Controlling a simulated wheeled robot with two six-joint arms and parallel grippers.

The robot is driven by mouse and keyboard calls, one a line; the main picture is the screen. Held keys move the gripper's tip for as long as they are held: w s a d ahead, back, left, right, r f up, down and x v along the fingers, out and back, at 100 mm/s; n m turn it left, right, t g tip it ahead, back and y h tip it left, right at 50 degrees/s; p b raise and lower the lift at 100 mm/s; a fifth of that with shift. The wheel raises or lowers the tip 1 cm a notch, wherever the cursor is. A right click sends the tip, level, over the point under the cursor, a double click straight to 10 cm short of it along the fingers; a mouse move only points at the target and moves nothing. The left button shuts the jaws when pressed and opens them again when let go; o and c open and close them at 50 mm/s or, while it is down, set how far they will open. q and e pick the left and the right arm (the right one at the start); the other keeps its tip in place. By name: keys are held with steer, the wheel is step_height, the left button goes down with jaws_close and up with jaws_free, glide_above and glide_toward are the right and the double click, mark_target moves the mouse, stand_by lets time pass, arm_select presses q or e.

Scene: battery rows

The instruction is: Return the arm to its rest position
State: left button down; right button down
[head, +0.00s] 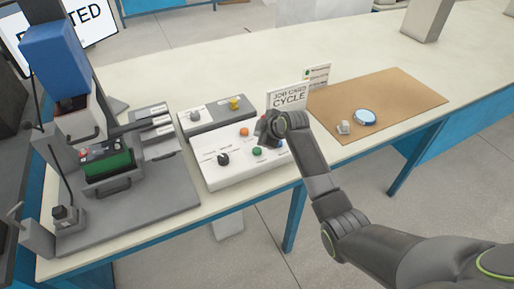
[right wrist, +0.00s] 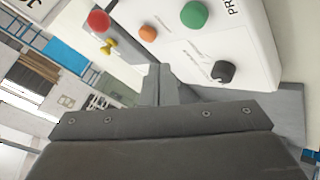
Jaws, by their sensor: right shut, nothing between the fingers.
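My right arm comes in from the lower right in the head view, and its gripper (head: 263,132) hangs over the white control box (head: 222,180). In the right wrist view the fingers (right wrist: 156,88) are together with nothing between them. The box carries a black knob (head: 223,159), an orange button (head: 244,132) and a green button (head: 257,152). The right wrist view also shows the knob (right wrist: 223,72), the orange button (right wrist: 148,33) and the green button (right wrist: 194,14), apart from the fingers. My arm hides part of the box's right side. My left gripper is not in view.
A grey fixture with a blue block (head: 55,55) and a green battery-like part (head: 107,163) stands at the left. A grey switch box (head: 213,117) and a "CYCLE" sign (head: 288,97) are behind. A brown mat (head: 400,99) holds a round blue-rimmed item (head: 365,117).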

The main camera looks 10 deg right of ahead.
stand_by(0.6)
steer(key=s+d+f+m+g+h, duration=0.1)
steer(key=s+d+f+m, duration=0.35)
steer(key=s, duration=0.65)
steer(key=s+d+f+m+g+h, duration=0.1)
steer(key=s+d+f+m+h, duration=0.3)
steer(key=s, duration=0.7)
steer(key=s+d+r+m+g, duration=0.1)
steer(key=s+d+r+m, duration=0.15)
steer(key=s, duration=0.95)
steer(key=s+d+r+m+g, duration=0.15)
steer(key=s+d+m, duration=0.25)
steer(key=s, duration=0.9)
step_height(320, 180, down, 27)
steer(key=d+g, duration=0.2)
steer(key=s+a+f+b, duration=0.1)
steer(key=s+a+f, duration=0.1)
steer(key=s+f, duration=1.2)
steer(key=shift+f+g, duration=0.35)
steer(key=shift+f, duration=0.35)
